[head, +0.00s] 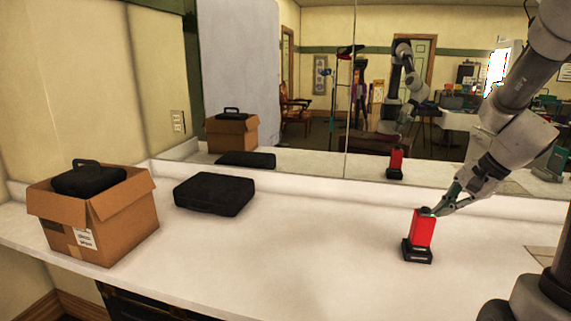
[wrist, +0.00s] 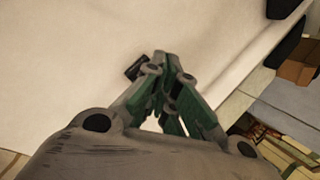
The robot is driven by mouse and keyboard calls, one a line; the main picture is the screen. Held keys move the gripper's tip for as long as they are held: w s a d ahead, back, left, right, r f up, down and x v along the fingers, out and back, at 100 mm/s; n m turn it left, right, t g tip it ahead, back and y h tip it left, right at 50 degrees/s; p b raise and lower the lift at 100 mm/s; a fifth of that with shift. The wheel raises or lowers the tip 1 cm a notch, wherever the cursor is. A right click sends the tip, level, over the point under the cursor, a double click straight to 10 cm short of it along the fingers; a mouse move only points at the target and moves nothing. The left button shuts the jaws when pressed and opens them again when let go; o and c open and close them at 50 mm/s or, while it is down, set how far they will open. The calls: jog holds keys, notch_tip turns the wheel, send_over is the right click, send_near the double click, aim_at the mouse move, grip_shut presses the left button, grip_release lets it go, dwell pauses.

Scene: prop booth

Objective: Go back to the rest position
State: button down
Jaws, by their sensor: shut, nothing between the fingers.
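My gripper (head: 437,211) is on the right side of the counter in the head view, with its fingers pointing down and to the left. The fingers are shut with nothing between them; they also show in the wrist view (wrist: 167,72). The fingertips are close by the top of a red block-shaped item (head: 422,229) that stands upright on a black base (head: 417,252). Whether they touch it I cannot tell. In the wrist view a small dark part (wrist: 136,68) shows just beside the fingertips, mostly hidden by them.
An open cardboard box (head: 124,217) with a black case (head: 88,180) in it stands at the left. Another black case (head: 214,194) lies on the white counter (head: 300,245). A mirror (head: 300,120) runs along the back. The counter's middle is clear.

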jog(key=s+a+r+n+h, duration=0.2)
jog(key=s+r+n, duration=0.2)
jog(key=s, duration=0.5)
jog(key=s+a+r+n+h, duration=0.2)
jog(key=s+r+n, duration=0.3)
jog(key=s+n, duration=0.4)
jog(key=shift+s+a+r, duration=0.15)
jog(key=shift+s+a, duration=0.2)
jog(key=shift+s, duration=0.15)
jog(key=shift+d, duration=0.1)
